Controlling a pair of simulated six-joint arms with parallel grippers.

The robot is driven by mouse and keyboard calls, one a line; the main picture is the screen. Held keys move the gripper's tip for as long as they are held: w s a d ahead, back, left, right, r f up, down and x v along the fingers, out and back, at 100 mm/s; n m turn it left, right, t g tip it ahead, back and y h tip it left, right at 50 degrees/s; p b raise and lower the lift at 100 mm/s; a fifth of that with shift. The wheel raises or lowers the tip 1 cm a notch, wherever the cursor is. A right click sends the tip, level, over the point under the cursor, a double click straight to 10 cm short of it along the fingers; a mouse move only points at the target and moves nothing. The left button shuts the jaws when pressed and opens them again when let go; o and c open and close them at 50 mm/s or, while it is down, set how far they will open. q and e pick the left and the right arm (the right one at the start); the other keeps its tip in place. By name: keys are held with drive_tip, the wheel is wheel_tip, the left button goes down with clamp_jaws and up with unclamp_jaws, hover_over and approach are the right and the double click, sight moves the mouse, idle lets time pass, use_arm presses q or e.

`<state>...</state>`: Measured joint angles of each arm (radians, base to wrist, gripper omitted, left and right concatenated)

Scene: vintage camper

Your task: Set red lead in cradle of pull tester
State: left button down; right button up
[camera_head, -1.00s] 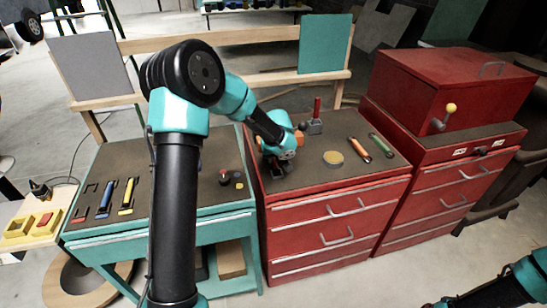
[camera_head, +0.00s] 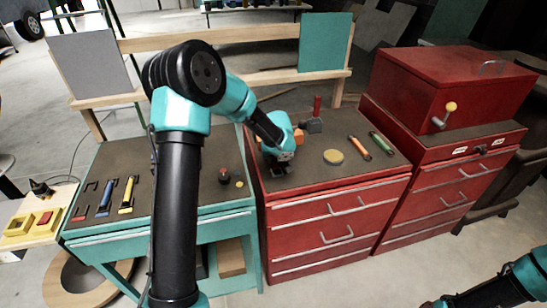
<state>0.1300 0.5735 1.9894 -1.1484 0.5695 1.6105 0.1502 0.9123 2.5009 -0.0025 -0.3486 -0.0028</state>
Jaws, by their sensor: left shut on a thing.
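My left gripper (camera_head: 279,164) is over the left part of the red cabinet's dark top, pointing down. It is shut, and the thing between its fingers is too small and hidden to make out. On the teal bench, the red-marked rack place (camera_head: 80,215) shows only a dark outline and a red end, with no long lead in it. A blue lead (camera_head: 104,198) and a yellow lead (camera_head: 127,194) lie beside it.
A yellow disc (camera_head: 333,156), an orange tube (camera_head: 359,148) and a green tube (camera_head: 381,144) lie on the red cabinet (camera_head: 335,190) to the right. A dark red knob (camera_head: 224,174) stands on the teal bench. My right arm shows only at the lower right.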

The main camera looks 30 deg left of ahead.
use_arm(q)
drive_tip(key=shift+f, duration=0.15)
drive_tip(key=c, duration=1)
unclamp_jaws()
drive_tip(key=shift+o, duration=0.2)
drive_tip(key=v, duration=1.7)
